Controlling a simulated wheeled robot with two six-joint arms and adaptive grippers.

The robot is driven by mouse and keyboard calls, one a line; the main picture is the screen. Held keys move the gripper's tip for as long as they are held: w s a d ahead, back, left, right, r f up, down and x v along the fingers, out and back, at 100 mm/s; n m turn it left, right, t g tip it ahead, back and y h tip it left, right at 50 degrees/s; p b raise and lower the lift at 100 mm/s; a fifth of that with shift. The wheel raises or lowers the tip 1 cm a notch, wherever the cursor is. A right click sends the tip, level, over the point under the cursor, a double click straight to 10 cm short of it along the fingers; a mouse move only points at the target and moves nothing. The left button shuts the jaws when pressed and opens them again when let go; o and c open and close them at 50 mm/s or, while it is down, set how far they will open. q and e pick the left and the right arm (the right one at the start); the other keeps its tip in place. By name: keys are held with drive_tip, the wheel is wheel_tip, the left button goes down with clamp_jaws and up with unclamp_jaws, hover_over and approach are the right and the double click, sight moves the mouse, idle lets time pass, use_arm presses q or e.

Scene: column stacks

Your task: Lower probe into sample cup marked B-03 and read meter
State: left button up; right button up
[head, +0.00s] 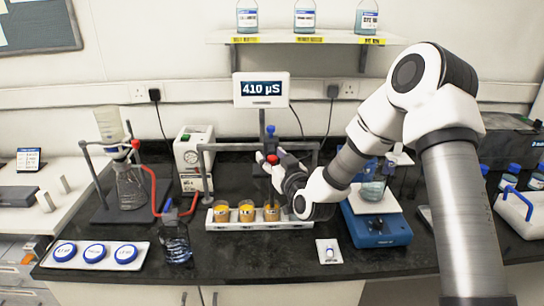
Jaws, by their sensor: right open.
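The meter (262,89) stands behind the cups and its screen reads 410 µS. A white rack (212,223) holds orange-filled sample cups in a row: a left cup (221,211), a middle cup (246,211) and a right cup (271,212). My arm hides the rack's right part. The cup labels are too small to read, so I cannot tell which is B-03. My right gripper (272,163) is open above the right cup, at a red-topped piece that looks like the probe. Its lower end, near the cup, is not clear. My left gripper is out of view.
A grey frame surrounds the rack. Left stand a flask (131,188) with red tubing, a wash bottle (176,240) and a tray of blue-rimmed dishes (95,254). Right is a blue stirrer (376,230) with a beaker. A small white plate (328,252) lies in front.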

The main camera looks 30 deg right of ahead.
drive_tip(key=shift+s+r, duration=0.15)
drive_tip(key=shift+s, duration=0.05)
drive_tip(key=shift+c, duration=1.1)
drive_tip(key=shift+a, duration=0.1)
clamp_jaws()
wheel_tip(320, 180, up, 6)
drive_tip(key=p, duration=0.3)
drive_tip(key=shift+w+r, duration=0.1)
drive_tip(key=shift+r, duration=0.1)
drive_tip(key=shift+o, duration=1.1)
unclamp_jaws()
drive_tip(key=shift+w+f, duration=0.15)
drive_tip(key=shift+f, duration=0.05)
